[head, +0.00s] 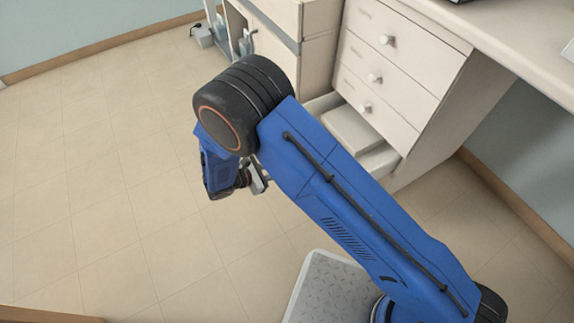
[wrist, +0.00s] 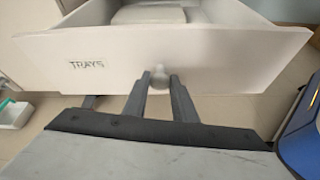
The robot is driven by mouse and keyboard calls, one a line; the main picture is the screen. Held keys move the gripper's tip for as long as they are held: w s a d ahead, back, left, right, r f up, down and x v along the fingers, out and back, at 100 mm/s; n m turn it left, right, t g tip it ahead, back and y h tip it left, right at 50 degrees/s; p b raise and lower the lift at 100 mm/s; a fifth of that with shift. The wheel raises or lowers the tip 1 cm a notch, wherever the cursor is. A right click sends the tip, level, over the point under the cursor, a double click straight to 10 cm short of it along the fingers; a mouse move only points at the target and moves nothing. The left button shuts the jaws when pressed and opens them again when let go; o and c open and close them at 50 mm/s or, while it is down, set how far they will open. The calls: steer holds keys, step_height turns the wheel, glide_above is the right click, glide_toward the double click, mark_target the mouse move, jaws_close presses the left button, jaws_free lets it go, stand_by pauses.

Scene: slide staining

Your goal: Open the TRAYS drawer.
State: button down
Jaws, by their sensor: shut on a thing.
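The TRAYS drawer (wrist: 225,62) is pulled out, with its labelled white front facing the wrist camera and its inside showing above the front edge. In the head view the drawer (head: 381,160) is the lowest in the white cabinet, and my arm hides much of its front. Its round knob (wrist: 159,77) sits between the fingers of my gripper (wrist: 159,82), which is shut on it. My gripper also shows in the head view (head: 260,180), partly hidden behind my arm. A pale flat-topped thing (head: 351,131) lies inside the drawer.
The three drawers above, such as the upper one (head: 405,34), are closed. A cupboard (head: 275,45) with an open compartment stands to the left. The tiled floor (head: 90,180) at left is clear.

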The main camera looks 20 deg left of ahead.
steer(key=shift+s, duration=0.1)
steer(key=c, duration=1.5)
jaws_free()
steer(key=shift+o, duration=0.2)
steer(key=v, duration=1.7)
steer(key=shift+s, duration=0.2)
steer(key=shift+a+r, duration=0.1)
steer(key=shift+a, duration=0.05)
